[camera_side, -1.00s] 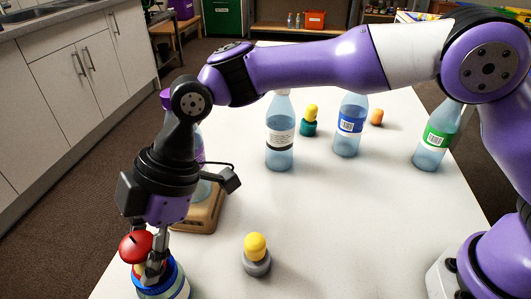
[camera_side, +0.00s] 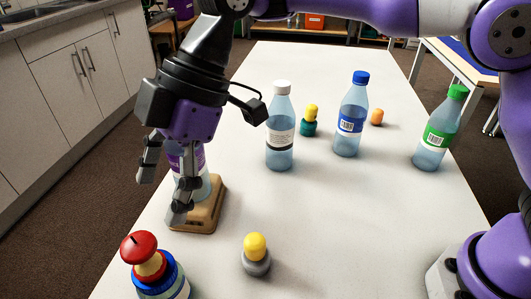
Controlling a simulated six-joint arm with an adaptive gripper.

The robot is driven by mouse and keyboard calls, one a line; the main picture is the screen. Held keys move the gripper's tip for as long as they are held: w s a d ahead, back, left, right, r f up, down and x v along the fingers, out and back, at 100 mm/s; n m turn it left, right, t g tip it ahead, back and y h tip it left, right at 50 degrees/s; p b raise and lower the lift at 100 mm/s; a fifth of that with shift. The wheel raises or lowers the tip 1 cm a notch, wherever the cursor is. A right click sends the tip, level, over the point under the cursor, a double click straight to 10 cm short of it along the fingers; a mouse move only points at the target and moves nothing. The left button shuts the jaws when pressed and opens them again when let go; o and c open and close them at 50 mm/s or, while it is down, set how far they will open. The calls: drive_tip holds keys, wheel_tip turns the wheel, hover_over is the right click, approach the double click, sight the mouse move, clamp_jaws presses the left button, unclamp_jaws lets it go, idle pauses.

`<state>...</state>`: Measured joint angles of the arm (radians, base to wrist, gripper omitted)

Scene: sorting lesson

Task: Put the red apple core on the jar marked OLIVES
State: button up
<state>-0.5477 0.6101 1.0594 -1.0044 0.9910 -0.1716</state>
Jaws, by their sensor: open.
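The red apple core (camera_side: 144,252), with red ends and a pale yellow waist, stands on the blue lid of a jar (camera_side: 163,287) at the front left. It leans a little to the left. The jar is cut off by the picture's lower edge, and I cannot read its label. My gripper (camera_side: 165,190) is open and empty, above and behind the core, clear of it. Its fingers are in front of a bottle with a purple label (camera_side: 203,166) on a brown wooden block (camera_side: 207,214).
A yellow-topped grey piece (camera_side: 256,257) stands at the front middle. Bottles with a white cap (camera_side: 280,135), blue cap (camera_side: 351,120) and green cap (camera_side: 438,135) stand farther back. A yellow-topped teal piece (camera_side: 309,122) and an orange piece (camera_side: 377,117) are among them. The table's middle is clear.

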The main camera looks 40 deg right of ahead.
drive_tip(key=d+r+m+t+h, duration=0.1)
drive_tip(key=d+r+m+t, duration=0.4)
drive_tip(key=d+m, duration=0.7)
drive_tip(key=s+d+f+m+h, duration=0.2)
drive_tip(key=s+d+f+m, duration=0.1)
drive_tip(key=d, duration=0.7)
drive_tip(key=s+d+f+m+t+h, duration=0.1)
drive_tip(key=s+d+f+m+h, duration=0.2)
drive_tip(key=d, duration=0.8)
drive_tip(key=s+m, duration=0.1)
drive_tip(key=s, duration=0.1)
drive_tip(key=shift+s+d+f, duration=0.2)
drive_tip(key=shift+s+f, duration=0.1)
drive_tip(key=shift+s, duration=0.05)
